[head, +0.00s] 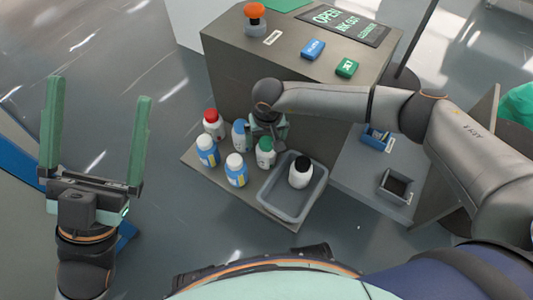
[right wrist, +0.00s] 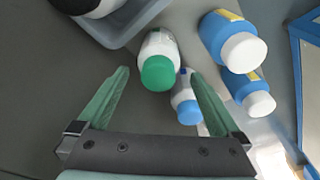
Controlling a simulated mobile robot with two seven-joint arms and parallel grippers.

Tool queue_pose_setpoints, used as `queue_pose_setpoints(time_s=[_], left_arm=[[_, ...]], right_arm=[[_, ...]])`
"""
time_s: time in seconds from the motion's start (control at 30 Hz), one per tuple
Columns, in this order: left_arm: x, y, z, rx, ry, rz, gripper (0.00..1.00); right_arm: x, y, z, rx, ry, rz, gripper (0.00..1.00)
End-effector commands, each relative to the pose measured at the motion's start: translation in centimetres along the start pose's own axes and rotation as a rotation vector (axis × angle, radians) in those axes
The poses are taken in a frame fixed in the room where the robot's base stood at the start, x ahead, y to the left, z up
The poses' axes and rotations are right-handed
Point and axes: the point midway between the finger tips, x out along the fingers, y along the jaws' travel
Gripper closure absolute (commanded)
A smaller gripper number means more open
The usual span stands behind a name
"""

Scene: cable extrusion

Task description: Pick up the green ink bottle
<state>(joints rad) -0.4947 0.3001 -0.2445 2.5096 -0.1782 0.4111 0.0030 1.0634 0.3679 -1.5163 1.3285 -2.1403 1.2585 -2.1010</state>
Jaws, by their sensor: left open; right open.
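The green ink bottle (head: 265,154) is white with a green cap and stands upright on the low shelf, beside the grey tray. In the right wrist view the green ink bottle (right wrist: 159,58) shows ahead, between the lines of the two green fingers. My right gripper (head: 268,132) is just above and behind it in the head view, partly hidden by its own wrist. In the right wrist view my right gripper (right wrist: 159,75) is open, with nothing clasped. My left gripper (head: 98,90) is open and empty at the far left, away from the bottles.
A blue-capped bottle (right wrist: 186,100) stands close to the right finger. Blue bottles with white caps (head: 236,172) and a red-capped bottle (head: 213,122) stand nearby. The grey tray (head: 268,203) holds a black-capped bottle (head: 300,173). A grey cabinet (head: 228,75) rises behind.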

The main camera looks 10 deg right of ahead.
Motion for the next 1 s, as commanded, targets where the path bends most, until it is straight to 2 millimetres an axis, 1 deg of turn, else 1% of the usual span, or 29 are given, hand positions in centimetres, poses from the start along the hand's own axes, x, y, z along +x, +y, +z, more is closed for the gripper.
queue_pose_setpoints(time_s=[0.03, 0.2, 0.3, 0.4, 0.6, 0.67, 1.0], left_arm=[[-0.3, 0.2, 0.3, -0.003, -0.001, 0.002, 0.00], [-1.3, 0.7, 1.4, -0.014, -0.003, 0.008, 0.00], [-1.6, 0.9, 1.6, -0.008, -0.004, 0.017, 0.00], [-1.6, 1.1, 1.7, -0.004, -0.006, 0.020, 0.00], [-1.5, 1.1, 1.7, -0.003, -0.006, 0.021, 0.00], [-1.5, 1.1, 1.7, -0.003, -0.005, 0.020, 0.00], [-1.5, 0.9, 1.6, -0.005, -0.004, 0.013, 0.00]], right_arm=[[0.8, 0.0, 0.1, 0.001, -0.002, 0.000, 0.00], [3.6, 0.3, 0.1, 0.002, -0.004, 0.001, 0.00], [4.7, 0.2, 0.0, 0.001, -0.001, -0.001, 0.00], [5.0, 0.2, -0.1, 0.000, -0.001, -0.002, 0.00], [5.0, 0.2, -0.1, 0.000, -0.001, -0.001, 0.00], [5.0, 0.2, -0.1, 0.000, -0.001, -0.001, 0.06], [5.0, 0.2, -0.1, 0.000, -0.001, -0.001, 0.44]])
